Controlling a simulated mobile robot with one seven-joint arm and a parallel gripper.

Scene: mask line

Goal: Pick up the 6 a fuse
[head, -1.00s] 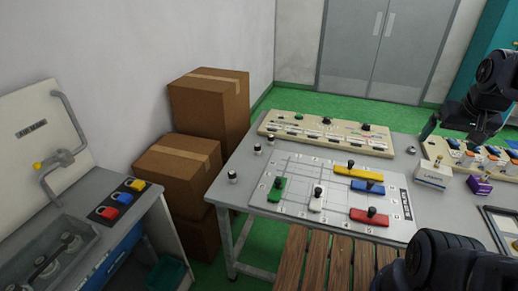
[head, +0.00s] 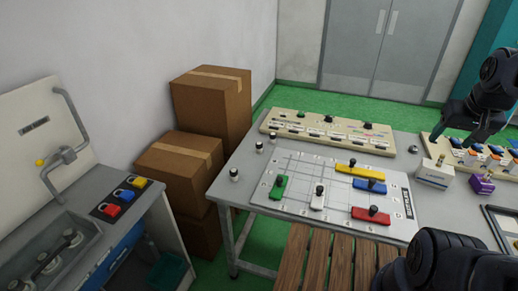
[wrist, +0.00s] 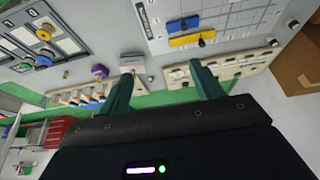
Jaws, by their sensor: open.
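I cannot pick out the 6 A fuse by any readable label. A beige rack (head: 472,157) at the right of the table holds several small blue, white and orange pieces, which may be fuses. It also shows in the wrist view (wrist: 82,99), left of my fingers. My gripper (wrist: 162,75) is open, with its two green fingers apart and nothing held between them. In the head view my gripper (head: 474,138) hangs over the back edge of this rack and hides part of it.
A long beige panel (head: 320,137) lies at the table's back. A grid board (head: 290,210) with coloured handled blocks lies in front. Cardboard boxes (head: 212,105) stand left.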

